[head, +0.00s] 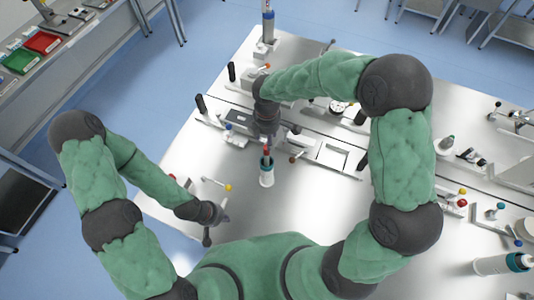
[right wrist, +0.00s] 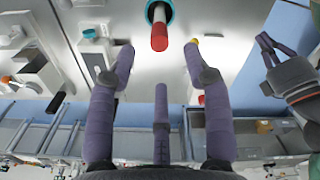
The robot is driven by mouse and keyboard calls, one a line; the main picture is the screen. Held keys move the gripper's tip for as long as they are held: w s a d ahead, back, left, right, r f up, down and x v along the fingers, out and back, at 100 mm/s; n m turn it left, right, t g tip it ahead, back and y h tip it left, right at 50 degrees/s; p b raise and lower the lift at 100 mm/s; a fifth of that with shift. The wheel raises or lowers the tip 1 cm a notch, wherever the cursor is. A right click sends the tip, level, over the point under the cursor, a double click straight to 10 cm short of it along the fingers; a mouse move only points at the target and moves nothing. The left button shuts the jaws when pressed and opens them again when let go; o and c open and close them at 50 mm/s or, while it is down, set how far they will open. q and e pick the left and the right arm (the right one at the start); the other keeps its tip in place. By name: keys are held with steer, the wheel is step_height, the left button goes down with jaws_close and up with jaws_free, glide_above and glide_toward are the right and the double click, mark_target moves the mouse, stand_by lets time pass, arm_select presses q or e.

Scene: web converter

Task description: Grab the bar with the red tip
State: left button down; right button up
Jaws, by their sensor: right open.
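The bar with the red tip (head: 266,150) stands in a white cylindrical holder with a teal rim (head: 266,177) near the table's middle. In the right wrist view the red tip (right wrist: 159,38) points toward the camera, with the teal rim behind it. My right gripper (head: 266,136) is just above and behind the bar. In its wrist view its fingers (right wrist: 157,50) are spread on both sides of the red tip, apart from it. My left gripper (head: 209,232) is empty near the table's front left edge. Its fingers (right wrist: 266,62) look spread in the right wrist view.
A yellow-tipped rod (head: 228,188) lies left of the holder. White rails and fixtures with black knobs (head: 201,104) run behind it. The metal tabletop (head: 305,205) right of the holder is bare.

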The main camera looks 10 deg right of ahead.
mark_target(266, 153)
steer(key=shift+s+f, duration=0.15)
steer(key=shift+f, duration=0.35)
steer(key=f+b, duration=0.3)
steer(key=f, duration=0.1)
steer(key=shift+w+f, duration=0.15)
steer(key=shift+w, duration=0.05)
steer(key=shift+f+b, duration=0.45)
steer(key=shift+b, duration=0.1)
arm_select(q)
step_height(266, 153, down, 8)
steer(key=b, duration=0.3)
steer(key=shift+r, duration=0.15)
arm_select(e)
step_height(266, 153, down, 5)
steer(key=shift+w+a+r, duration=0.1)
jaws_close()
